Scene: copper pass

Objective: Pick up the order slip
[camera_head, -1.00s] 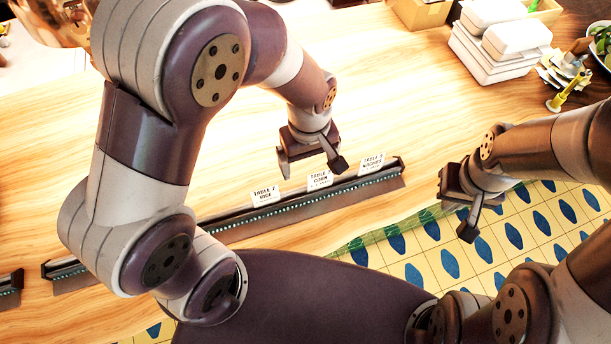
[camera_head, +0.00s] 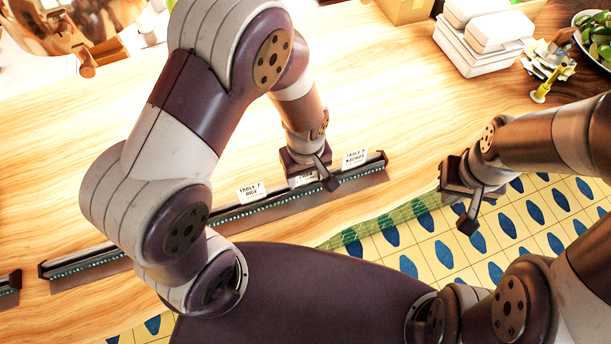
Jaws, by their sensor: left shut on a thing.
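Three small white order slips stand in a dark rail (camera_head: 262,211) on the wooden counter. The left slip (camera_head: 252,191) reads "TABLE 7 RICE". The right slip (camera_head: 355,158) reads something like "TABLE 9 NACHOS". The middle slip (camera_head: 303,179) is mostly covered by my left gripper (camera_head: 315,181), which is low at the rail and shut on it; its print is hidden. The slip still appears to be at the rail. My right gripper (camera_head: 458,204) is open and empty, above the counter's front edge at the right.
White stacked boxes (camera_head: 478,45), a cardboard box (camera_head: 405,8), a yellow-handled tool (camera_head: 546,88) and a bowl of greens (camera_head: 597,38) stand at the back right. Another rail end (camera_head: 10,287) shows at far left. The counter behind the rail is clear. Patterned floor tiles lie in front.

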